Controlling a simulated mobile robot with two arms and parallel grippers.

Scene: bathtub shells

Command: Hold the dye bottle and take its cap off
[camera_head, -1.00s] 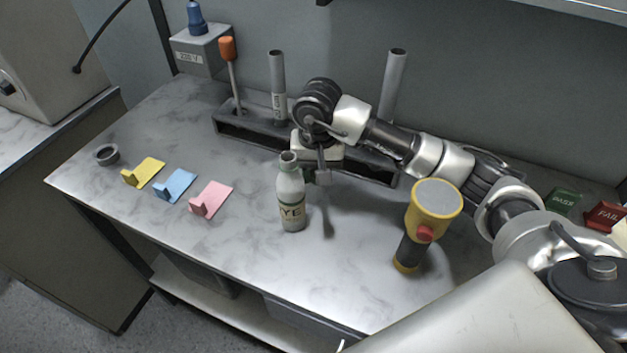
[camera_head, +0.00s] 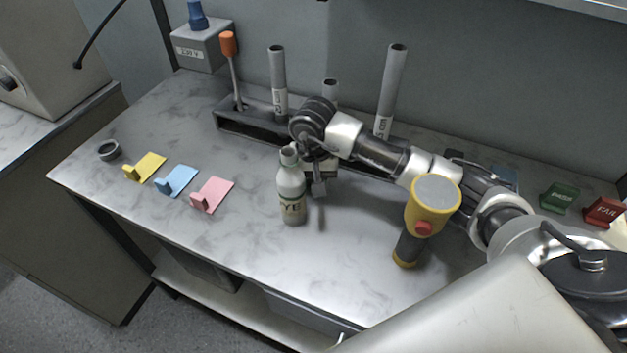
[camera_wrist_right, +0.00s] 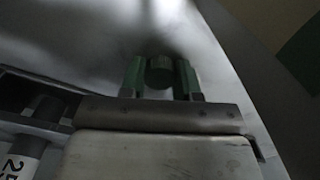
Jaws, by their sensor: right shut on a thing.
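The dye bottle (camera_head: 291,192), pale grey-white with letters "YE" showing on its label, stands upright on the bench. Its neck shows a dark open mouth with no cap on it. My right gripper (camera_head: 318,183) is just right of the bottle's upper part, pointing down; I cannot tell if it touches the bottle. In the right wrist view, the green fingers of my right gripper (camera_wrist_right: 160,78) are shut on a small dark ribbed cap (camera_wrist_right: 160,72). The cap is hidden or too small in the head view. My left gripper is not in view.
A dark rack (camera_head: 250,128) with grey tubes and an orange-handled tool stands behind. A yellow torch-like object (camera_head: 432,205) stands right of the bottle. Yellow, blue and pink cards (camera_head: 212,194) and a dark ring (camera_head: 108,150) lie left. PASS and FAIL blocks (camera_head: 604,211) are far right.

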